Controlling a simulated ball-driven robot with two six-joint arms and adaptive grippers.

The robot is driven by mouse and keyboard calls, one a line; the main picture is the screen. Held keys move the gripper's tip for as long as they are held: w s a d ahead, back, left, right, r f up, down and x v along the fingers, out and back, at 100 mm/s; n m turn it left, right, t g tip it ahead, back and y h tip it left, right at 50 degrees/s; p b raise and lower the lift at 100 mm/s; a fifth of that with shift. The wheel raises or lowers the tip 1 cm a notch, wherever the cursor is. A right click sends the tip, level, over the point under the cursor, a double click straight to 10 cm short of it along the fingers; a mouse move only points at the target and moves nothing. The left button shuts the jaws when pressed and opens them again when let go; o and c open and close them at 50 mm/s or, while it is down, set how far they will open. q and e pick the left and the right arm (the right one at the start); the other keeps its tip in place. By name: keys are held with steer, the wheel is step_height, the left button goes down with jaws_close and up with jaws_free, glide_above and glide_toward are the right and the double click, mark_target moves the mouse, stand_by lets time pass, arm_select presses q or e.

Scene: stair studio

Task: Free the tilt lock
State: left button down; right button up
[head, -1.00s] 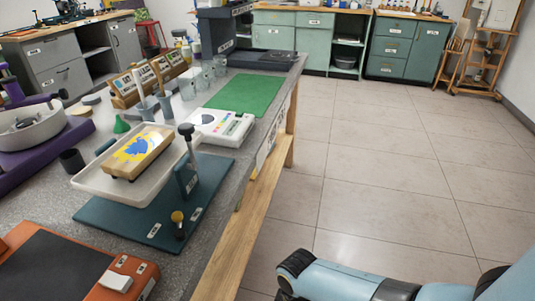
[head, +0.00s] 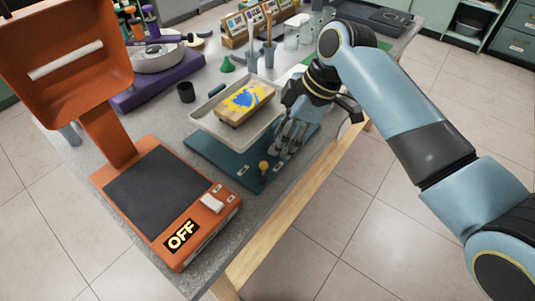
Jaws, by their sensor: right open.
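A tilting stand with a teal base plate (head: 225,165) is on the grey bench. It carries a pale tray (head: 210,117) with a wooden block (head: 246,101) bearing a blue and yellow picture. A small yellow knob (head: 263,166) stands at the base's near right corner. My right gripper (head: 287,138) is open at the right side of the stand, fingers pointing down, just behind the yellow knob. It hides the stand's upright and black-knobbed lever. I cannot tell whether the fingers touch the lever. My left gripper is out of view.
An orange machine (head: 160,195) with a raised orange head and an OFF label stands at the near left. The floor right of the bench is clear.

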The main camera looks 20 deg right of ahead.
mark_target(264, 164)
steer(key=x, duration=0.8)
steer(key=shift+a+f, duration=0.15)
steer(key=shift+f, duration=0.1)
steer(key=shift+c, duration=0.3)
